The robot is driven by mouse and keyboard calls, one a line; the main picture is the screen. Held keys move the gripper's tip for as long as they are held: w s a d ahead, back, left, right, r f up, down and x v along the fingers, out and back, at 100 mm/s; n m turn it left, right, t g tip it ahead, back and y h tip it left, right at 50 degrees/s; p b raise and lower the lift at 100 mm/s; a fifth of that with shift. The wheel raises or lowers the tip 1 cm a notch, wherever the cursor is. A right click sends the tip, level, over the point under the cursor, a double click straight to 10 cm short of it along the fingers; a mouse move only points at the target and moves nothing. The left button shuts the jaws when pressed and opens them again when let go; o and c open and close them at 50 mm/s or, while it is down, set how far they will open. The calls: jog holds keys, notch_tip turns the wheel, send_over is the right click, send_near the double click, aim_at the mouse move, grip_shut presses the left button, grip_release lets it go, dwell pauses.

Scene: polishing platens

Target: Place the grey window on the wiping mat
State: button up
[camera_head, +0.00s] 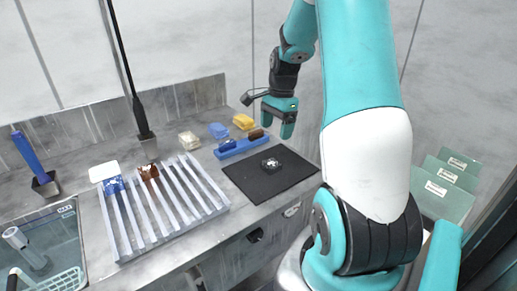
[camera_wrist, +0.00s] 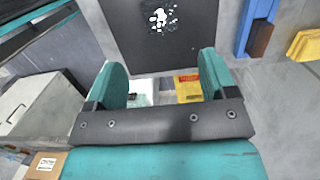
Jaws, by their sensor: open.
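The wiping mat (camera_head: 246,178) is a dark square on the bench top. A small dark round piece with pale glints (camera_head: 271,164), apparently the grey window, lies flat near the mat's middle. In the wrist view the mat (camera_wrist: 125,42) is at the top, and the glinting piece (camera_wrist: 160,18) shows on it, clear of the fingers. My gripper (camera_head: 283,116) is beyond and above the mat's far side. In the wrist view its teal fingers (camera_wrist: 162,75) are apart, with nothing held between them.
A slatted rack (camera_head: 165,207) holding a blue piece and a brown piece stands left of the mat. A blue holder (camera_head: 240,147) and yellow block (camera_head: 243,121) lie behind the mat. A sink (camera_head: 50,245) is at far left. Greenish panels (camera_head: 440,196) stand at right.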

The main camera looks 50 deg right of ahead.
jog(key=w+a+r+n, duration=0.1)
jog(key=a+r+n, duration=0.3)
jog(key=a, duration=0.6)
jog(key=w+a+r+n, duration=0.1)
jog(key=a+r+n, duration=0.1)
jog(key=a+n, duration=0.65)
jog(key=s+a+r+n+y, duration=0.2)
jog(key=s+a+r+n, duration=0.2)
jog(key=s+a+n, duration=1.1)
jog(key=s+a, duration=0.2)
jog(key=a, duration=0.4)
jog(key=shift+a+y, duration=0.3)
jog(key=shift+y, duration=0.1)
